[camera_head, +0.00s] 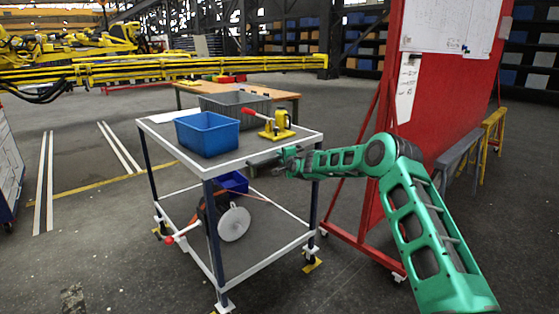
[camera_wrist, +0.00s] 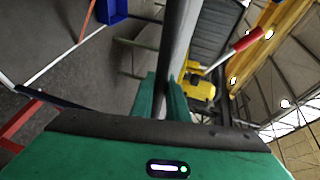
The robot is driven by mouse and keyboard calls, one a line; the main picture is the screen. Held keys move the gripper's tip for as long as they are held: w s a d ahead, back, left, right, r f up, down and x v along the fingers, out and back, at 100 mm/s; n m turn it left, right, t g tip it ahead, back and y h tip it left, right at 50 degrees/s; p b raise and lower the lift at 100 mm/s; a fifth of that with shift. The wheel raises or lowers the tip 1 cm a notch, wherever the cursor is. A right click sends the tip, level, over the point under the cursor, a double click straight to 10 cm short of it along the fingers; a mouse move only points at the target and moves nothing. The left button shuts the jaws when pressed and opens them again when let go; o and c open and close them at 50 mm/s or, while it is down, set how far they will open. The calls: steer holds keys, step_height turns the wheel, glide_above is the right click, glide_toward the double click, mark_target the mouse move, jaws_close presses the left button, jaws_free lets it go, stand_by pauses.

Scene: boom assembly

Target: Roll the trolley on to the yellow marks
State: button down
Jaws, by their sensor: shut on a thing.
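The trolley (camera_head: 165,140) has a grey top with white edges, dark blue legs and a lower shelf (camera_head: 270,235). It stands upright in the middle of the head view. Small yellow marks show at its feet, at the right (camera_head: 313,266), left (camera_head: 158,234) and, barely visible, at the front. I cannot tell exactly how the wheels sit on them. My gripper (camera_head: 284,158) is at the trolley's near right side, at top height. In the wrist view my gripper (camera_wrist: 163,97) is shut on a grey bar (camera_wrist: 176,45) of the trolley.
A blue bin (camera_head: 208,136), a grey crate (camera_head: 235,104) and a yellow tool with a red handle (camera_head: 276,125) stand on top. A reel (camera_head: 235,223) lies on the shelf. A red board (camera_head: 440,110) stands close at the right. The floor at the left is clear.

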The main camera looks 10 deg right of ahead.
steer(key=shift+w+d, duration=0.15)
steer(key=shift+d, duration=0.55)
steer(key=c, duration=1.7)
jaws_free()
steer(key=shift+a, duration=0.3)
steer(key=shift+s+a, duration=0.35)
steer(key=shift+a, duration=0.2)
steer(key=v, duration=1)
steer(key=shift+d, duration=0.2)
